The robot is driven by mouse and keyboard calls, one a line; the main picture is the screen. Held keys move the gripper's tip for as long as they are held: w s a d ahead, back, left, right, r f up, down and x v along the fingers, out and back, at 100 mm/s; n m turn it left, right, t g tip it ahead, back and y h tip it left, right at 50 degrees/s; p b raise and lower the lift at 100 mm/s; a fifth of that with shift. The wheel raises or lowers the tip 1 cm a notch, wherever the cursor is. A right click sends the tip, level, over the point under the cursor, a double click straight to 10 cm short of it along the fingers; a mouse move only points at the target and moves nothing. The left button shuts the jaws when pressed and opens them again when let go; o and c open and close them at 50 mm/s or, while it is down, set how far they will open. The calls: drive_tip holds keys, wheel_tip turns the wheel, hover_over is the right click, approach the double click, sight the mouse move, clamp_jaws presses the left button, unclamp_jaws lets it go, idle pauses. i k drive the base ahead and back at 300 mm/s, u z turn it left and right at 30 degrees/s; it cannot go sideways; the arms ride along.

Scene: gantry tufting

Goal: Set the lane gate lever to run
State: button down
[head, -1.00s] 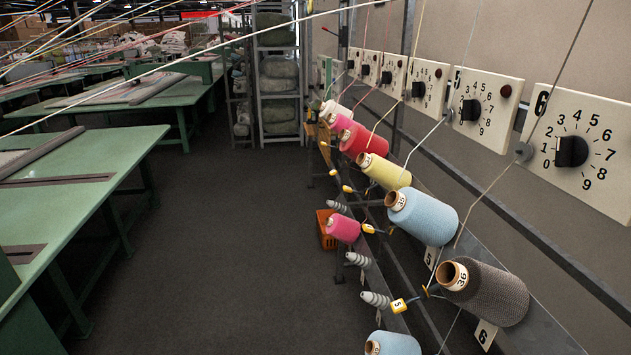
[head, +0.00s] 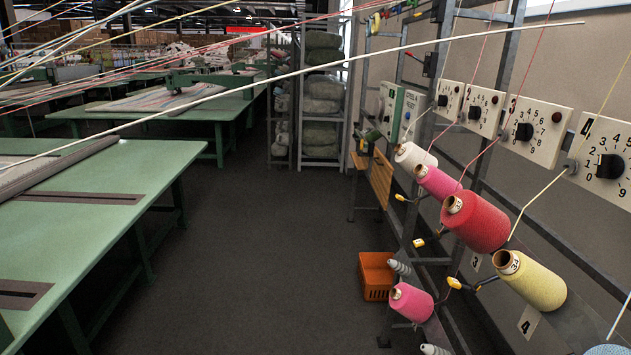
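I cannot make out a lane gate lever for certain. At the far end of the yarn rack stand a green-edged white panel (head: 390,111) and a white panel with small lettering (head: 413,113), too small to read surely. My gripper is not in view.
The rack on the right carries white, pink, red (head: 484,224) and yellow (head: 537,286) cones under numbered dial boxes (head: 537,131). An orange bin (head: 376,277) sits on the floor at its foot. Green tables (head: 100,205) line the left. Dark floor (head: 260,240) between is clear.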

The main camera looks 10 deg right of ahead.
sight(408, 53)
drive_tip(key=u, duration=0.15)
drive_tip(key=i, duration=2.65)
drive_tip(key=z, duration=1.1)
drive_tip(key=i, duration=1.2)
drive_tip(key=z, duration=0.55)
